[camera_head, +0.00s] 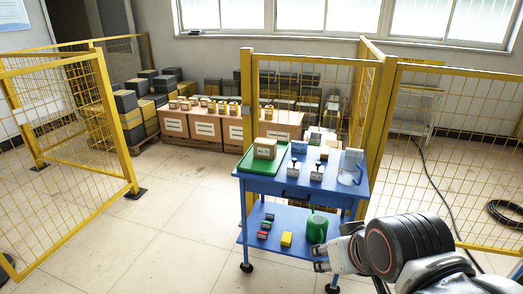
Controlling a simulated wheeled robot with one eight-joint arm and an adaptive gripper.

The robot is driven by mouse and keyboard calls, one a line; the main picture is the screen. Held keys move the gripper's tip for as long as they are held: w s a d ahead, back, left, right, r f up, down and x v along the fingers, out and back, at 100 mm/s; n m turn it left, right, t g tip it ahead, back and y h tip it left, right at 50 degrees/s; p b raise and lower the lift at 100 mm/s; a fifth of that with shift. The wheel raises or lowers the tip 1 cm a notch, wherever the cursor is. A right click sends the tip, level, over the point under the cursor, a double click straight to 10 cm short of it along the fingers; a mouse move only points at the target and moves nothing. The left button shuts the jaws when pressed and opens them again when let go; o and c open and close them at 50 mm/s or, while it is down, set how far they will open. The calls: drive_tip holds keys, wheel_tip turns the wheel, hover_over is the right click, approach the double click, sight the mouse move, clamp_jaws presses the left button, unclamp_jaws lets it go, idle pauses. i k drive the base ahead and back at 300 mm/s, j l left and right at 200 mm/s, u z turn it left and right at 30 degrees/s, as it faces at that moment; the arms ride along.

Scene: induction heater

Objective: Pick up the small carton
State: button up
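The small carton (264,148) is a brown box with a pale label on its front. It sits on a green tray (254,167) at the left end of the blue cart's top (330,189). My gripper (318,258) is at the lower right of the view, in front of the cart's right side and well apart from the carton. Its two small fingertips show with a gap between them, and nothing is seen in it. No part of my arm hides the carton.
Small black-and-white items (317,172) and a clear-and-blue container (350,168) stand right of the tray. The lower shelf holds a green cylinder (316,229) and a yellow block (286,239). Yellow mesh fencing (450,140) stands behind and right. Floor at left is open.

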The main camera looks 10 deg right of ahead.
sight(265, 148)
drive_tip(key=i+l, duration=0.2)
drive_tip(key=i, duration=0.25)
drive_tip(key=i+l+z, duration=0.1)
drive_tip(key=i, duration=0.3)
drive_tip(key=i+l, duration=0.25)
drive_tip(key=i, duration=0.2)
drive_tip(key=l, duration=0.15)
drive_tip(key=z, duration=0.05)
